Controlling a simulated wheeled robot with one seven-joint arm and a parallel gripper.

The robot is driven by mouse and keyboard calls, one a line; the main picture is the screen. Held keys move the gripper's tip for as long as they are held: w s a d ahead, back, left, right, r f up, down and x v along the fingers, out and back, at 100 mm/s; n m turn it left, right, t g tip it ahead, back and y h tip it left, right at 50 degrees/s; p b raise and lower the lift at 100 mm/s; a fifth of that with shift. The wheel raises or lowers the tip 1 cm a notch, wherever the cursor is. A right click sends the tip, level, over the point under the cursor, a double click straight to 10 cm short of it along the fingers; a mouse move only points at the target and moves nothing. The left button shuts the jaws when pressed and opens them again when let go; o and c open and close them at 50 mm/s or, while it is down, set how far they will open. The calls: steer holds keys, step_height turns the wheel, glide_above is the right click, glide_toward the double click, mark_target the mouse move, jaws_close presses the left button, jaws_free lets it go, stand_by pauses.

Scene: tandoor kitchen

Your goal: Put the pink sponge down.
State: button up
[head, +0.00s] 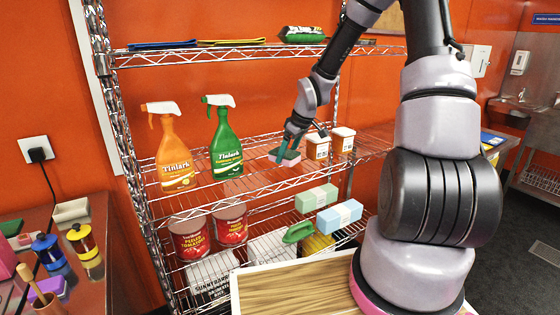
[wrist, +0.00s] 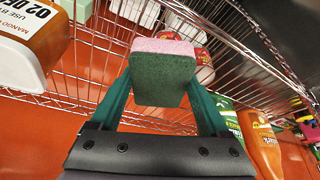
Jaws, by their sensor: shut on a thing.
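The pink sponge (head: 291,162) has a dark green scouring side. It is at the middle wire shelf (head: 255,178), between the green spray bottle and two small white-and-brown tubs. My gripper (head: 287,151) is shut on it from above. In the wrist view the sponge (wrist: 165,78) sits between the two green fingers of my gripper (wrist: 162,88), its green side facing the camera and a pink strip along the far edge. I cannot tell whether the sponge touches the shelf wires.
An orange spray bottle (head: 174,150) and a green one (head: 225,142) stand left on the same shelf. The white-and-brown tubs (head: 317,145) stand close on the right. Red cans (head: 190,238) and packaged sponges (head: 339,217) are below. Bare wire shows in front of the sponge.

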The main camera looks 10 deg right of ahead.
steer(key=shift+w+a+f, duration=0.1)
steer(key=shift+w+a, duration=1)
steer(key=shift+w, duration=0.1)
steer(key=shift+d+f, duration=0.1)
steer(key=shift+f, duration=1.55)
steer(key=shift+s+f, duration=0.1)
steer(key=shift+f, duration=0.1)
steer(key=o, duration=1.2)
steer(key=shift+c, duration=0.2)
steer(key=shift+r, duration=0.2)
